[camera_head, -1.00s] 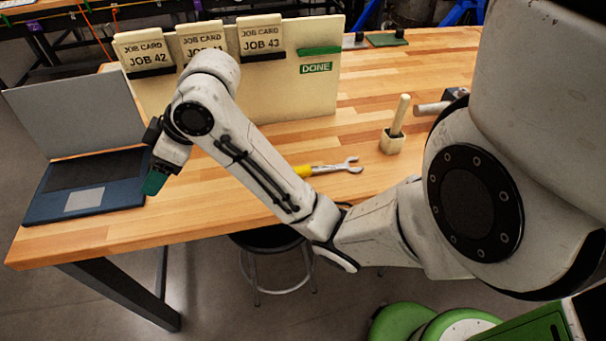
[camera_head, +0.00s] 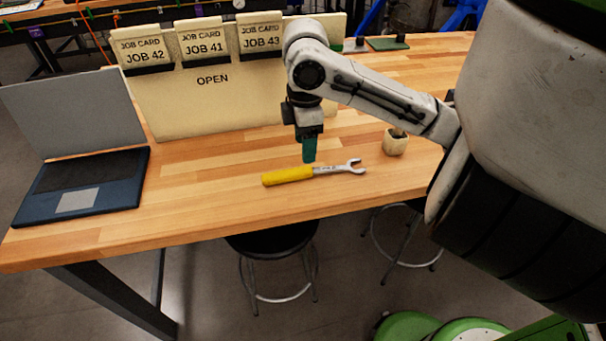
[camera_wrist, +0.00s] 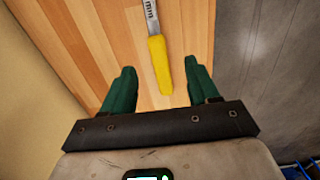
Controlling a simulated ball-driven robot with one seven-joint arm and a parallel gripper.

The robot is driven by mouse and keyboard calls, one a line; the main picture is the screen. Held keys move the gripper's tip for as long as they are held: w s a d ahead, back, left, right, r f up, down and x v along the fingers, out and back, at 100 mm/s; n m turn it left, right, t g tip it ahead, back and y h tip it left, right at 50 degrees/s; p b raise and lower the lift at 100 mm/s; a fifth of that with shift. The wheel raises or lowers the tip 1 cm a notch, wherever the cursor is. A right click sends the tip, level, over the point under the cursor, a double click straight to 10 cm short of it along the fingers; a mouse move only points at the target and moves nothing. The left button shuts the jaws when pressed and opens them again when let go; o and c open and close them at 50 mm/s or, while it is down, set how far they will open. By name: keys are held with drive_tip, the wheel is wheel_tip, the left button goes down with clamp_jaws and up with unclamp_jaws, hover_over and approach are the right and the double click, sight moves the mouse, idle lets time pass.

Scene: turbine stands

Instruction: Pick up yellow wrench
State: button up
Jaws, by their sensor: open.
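The wrench with a yellow handle (camera_head: 290,175) and a silver open-ended head lies flat on the wooden table, near its front edge. My gripper (camera_head: 309,152) points down just above and behind the wrench, near where the handle meets the metal. In the wrist view, the yellow handle (camera_wrist: 160,65) runs up the picture between my two green fingers, nearer the right one. My gripper (camera_wrist: 161,82) is open and empty; no contact with the wrench is visible. The wrench's metal head runs out of the top of the wrist view.
A laptop (camera_head: 100,180) stands at the left of the table (camera_head: 200,215). A cream job-card board (camera_head: 215,105) stands behind. A black stool (camera_head: 272,242) is below the front edge.

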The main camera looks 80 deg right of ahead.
sight(303, 169)
drive_tip(key=f, duration=0.8)
drive_tip(key=shift+w+d+f, duration=0.1)
drive_tip(key=shift+w+f, duration=0.15)
clamp_jaws()
idle(0.5)
